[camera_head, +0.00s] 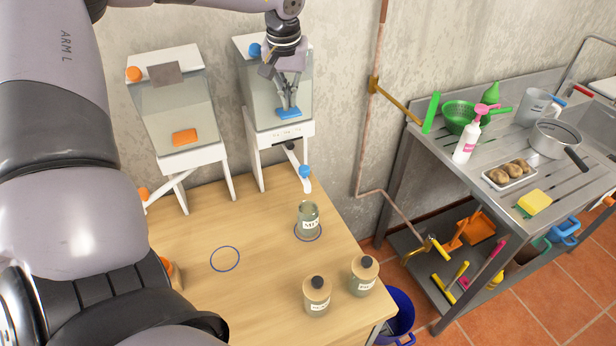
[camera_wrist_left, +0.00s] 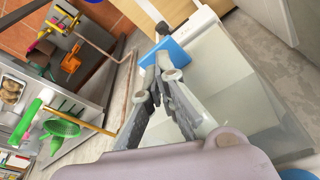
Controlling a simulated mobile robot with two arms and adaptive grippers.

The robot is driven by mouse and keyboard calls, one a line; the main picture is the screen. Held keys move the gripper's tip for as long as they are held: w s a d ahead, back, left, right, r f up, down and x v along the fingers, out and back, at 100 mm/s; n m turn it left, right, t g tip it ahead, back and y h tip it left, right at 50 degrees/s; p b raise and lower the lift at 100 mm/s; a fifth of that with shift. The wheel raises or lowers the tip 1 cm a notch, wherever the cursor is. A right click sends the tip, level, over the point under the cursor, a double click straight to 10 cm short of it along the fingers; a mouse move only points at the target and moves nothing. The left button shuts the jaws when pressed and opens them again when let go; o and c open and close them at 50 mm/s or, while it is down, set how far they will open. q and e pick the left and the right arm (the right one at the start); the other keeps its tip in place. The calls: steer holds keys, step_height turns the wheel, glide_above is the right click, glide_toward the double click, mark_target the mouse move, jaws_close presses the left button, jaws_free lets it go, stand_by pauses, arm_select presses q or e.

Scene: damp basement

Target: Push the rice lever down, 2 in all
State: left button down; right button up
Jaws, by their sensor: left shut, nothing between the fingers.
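Two white-framed dispensers with clear bins stand at the wall end of the table. The right one (camera_head: 310,100) has a blue lever (camera_head: 289,113) low on its bin front, a blue knob on top and a blue-tipped spout. The left one (camera_head: 206,110) has an orange lever (camera_head: 184,137). Neither shows a label I can read as rice. My left gripper (camera_head: 287,106) is shut and empty, its fingertips at the blue lever, apparently touching it; the wrist view also shows the tips (camera_wrist_left: 168,68) against the blue lever (camera_wrist_left: 166,50). My right gripper is not in view.
An open glass jar (camera_head: 308,220) stands at a blue ring below the right spout. Another ring (camera_head: 225,259) is empty. Two lidded jars (camera_head: 317,294) (camera_head: 364,275) stand near the table's right edge. A steel sink counter (camera_head: 530,205) with kitchenware is at right.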

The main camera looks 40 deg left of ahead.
mark_target(290, 114)
arm_select(q)
steer(key=shift+f, duration=0.1)
steer(key=shift+f+b, duration=1.7)
steer(key=shift+f, duration=0.3)
steer(key=shift+r, duration=0.3)
steer(key=shift+r+p, duration=1.4)
steer(key=shift+r, duration=0.4)
